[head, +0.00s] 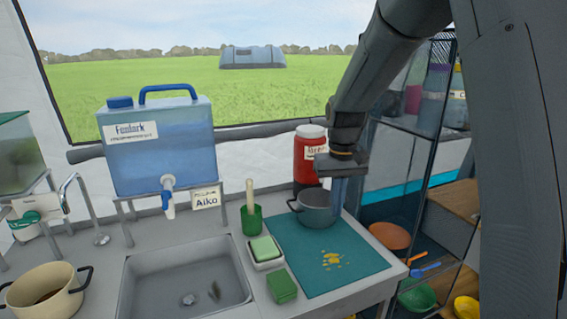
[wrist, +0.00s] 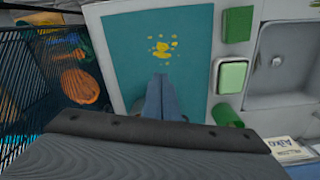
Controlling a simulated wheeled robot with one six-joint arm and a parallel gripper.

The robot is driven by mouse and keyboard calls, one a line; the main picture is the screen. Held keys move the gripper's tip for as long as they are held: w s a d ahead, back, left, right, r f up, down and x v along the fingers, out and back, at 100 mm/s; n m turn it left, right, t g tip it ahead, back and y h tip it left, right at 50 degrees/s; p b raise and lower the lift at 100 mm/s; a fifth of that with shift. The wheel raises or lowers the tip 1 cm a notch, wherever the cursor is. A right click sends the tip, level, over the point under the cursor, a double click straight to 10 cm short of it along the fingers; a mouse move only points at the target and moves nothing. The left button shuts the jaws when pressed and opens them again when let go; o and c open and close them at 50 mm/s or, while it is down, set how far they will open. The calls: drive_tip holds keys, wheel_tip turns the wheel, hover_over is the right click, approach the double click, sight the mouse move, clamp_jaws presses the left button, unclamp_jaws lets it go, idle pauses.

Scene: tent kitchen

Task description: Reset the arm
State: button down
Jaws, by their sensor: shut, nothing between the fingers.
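My gripper (head: 338,205) points down over the counter's right end, at the right side of a grey pot (head: 315,212) in the head view. I cannot tell whether it touches the pot. The wrist view shows its two fingers (wrist: 160,84) together, with nothing between them, over the teal mat (wrist: 120,58). The pot is mostly hidden there behind the gripper body. The mat also shows in the head view (head: 300,250), with yellow crumbs (head: 333,259) on its front part. My arm comes down from the upper right.
A sink (head: 185,285), a green brush holder (head: 251,220), a soap dish (head: 265,252) and a green sponge (head: 282,287) lie left of the mat. A red jar (head: 308,150) stands behind the pot. A wire shelf (head: 420,200) with bowls stands right. A blue water tank (head: 160,150) stands left.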

drive_tip(key=s+f, duration=0.3)
drive_tip(key=s, duration=0.8)
drive_tip(key=s+f, duration=0.3)
drive_tip(key=s, duration=0.8)
drive_tip(key=shift+s+d+m+t, duration=0.2)
drive_tip(key=shift+s+m+t, duration=0.15)
drive_tip(key=shift+m+t, duration=0.05)
